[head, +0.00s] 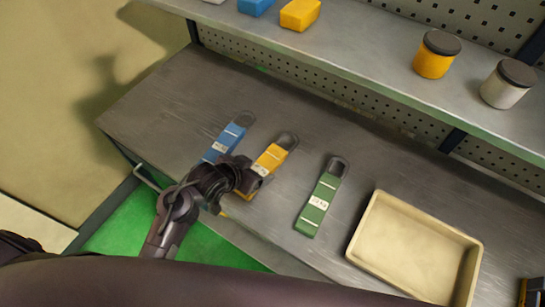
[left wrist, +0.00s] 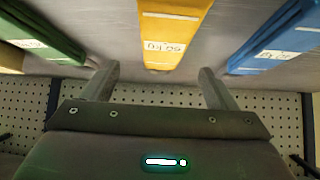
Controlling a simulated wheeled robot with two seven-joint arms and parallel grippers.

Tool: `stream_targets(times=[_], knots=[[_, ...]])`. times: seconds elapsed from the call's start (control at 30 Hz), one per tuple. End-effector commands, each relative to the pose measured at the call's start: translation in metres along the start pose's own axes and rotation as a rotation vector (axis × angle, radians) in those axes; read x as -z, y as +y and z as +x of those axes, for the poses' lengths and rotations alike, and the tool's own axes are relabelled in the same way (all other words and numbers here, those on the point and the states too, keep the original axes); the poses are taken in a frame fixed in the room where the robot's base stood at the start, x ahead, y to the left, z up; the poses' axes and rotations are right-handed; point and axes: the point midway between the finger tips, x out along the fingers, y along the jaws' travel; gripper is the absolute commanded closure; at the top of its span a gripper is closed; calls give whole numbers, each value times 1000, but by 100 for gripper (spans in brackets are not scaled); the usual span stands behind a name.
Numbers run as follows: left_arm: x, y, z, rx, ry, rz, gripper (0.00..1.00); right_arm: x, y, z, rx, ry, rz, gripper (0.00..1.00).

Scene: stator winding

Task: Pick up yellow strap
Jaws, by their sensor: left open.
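The yellow strap (head: 272,158) lies on the grey workbench between a blue strap and a green strap, with a dark loop at its far end. My left gripper (head: 240,184) is over its near end in the head view and hides part of it. In the left wrist view, the yellow strap (left wrist: 173,38) with a white weight label extends into the space between the two open fingers (left wrist: 156,72). The fingers stand apart on either side of it, with nothing gripped. My right gripper is not seen.
The blue strap (head: 229,136) lies left of the yellow one and the green strap (head: 321,198) right. A beige tray (head: 377,213) stands further right. A shelf (head: 365,55) with a yellow jar (head: 433,62) and a white jar (head: 502,93) overhangs the bench's back.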

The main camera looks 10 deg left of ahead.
Motion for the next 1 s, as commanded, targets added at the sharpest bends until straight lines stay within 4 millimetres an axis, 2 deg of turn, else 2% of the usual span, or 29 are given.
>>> stream_targets(times=[0.33,0.6,0.73,0.93,1.0], knots=[[1,-2,31,0,-2,-1,20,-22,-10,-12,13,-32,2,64],[-2,-4,64,0,-1,0,20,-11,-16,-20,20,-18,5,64],[-2,-4,70,1,0,0,20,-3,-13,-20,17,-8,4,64],[-3,-4,70,1,0,0,20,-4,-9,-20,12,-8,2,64],[-3,-4,70,1,-1,0,29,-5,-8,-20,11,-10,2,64]])
